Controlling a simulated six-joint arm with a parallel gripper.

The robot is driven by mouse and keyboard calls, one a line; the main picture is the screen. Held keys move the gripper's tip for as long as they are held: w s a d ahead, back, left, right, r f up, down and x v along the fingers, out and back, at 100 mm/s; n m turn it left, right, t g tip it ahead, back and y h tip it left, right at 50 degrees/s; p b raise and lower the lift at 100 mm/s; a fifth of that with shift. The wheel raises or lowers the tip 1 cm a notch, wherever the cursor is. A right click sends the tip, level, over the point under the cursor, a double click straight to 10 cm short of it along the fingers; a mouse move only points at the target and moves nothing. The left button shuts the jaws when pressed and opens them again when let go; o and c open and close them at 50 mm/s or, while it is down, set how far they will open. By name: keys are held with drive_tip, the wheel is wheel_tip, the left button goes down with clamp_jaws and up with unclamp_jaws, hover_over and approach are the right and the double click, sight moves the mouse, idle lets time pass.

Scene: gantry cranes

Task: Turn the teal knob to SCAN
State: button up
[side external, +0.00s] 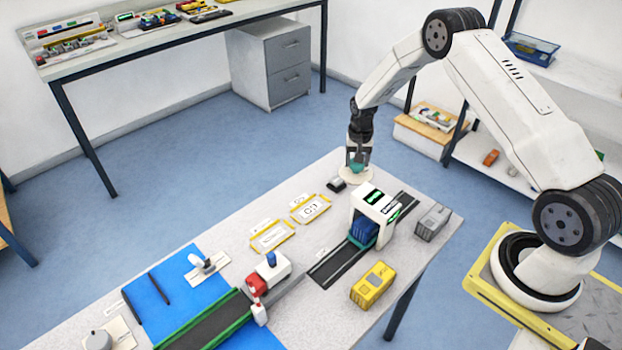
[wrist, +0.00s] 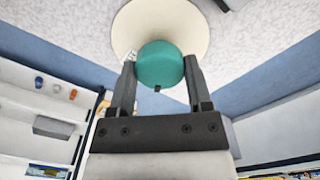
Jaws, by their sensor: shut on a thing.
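The teal knob (wrist: 160,64) sits on a round cream dial plate (wrist: 203,22) and shows large in the wrist view, with a small dark mark on its near edge. My gripper (wrist: 158,75) has one finger on each side of the knob and is shut on it. In the side view my gripper (side external: 359,158) comes down from above onto the knob (side external: 358,168) at the table's far edge, over the cream plate (side external: 352,180). The dial lettering, SCAN included, is mostly hidden or too small to read.
A small dark block (side external: 336,185) lies just beside the dial. A white scanner arch (side external: 378,203) stands over a dark belt, with a grey container (side external: 432,222) and a yellow container (side external: 373,285) near it. Two yellow-edged trays (side external: 310,208) lie to the left.

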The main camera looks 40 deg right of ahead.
drive_tip(key=o, duration=1.3)
drive_tip(key=shift+r, duration=0.15)
drive_tip(key=shift+r, duration=3.8)
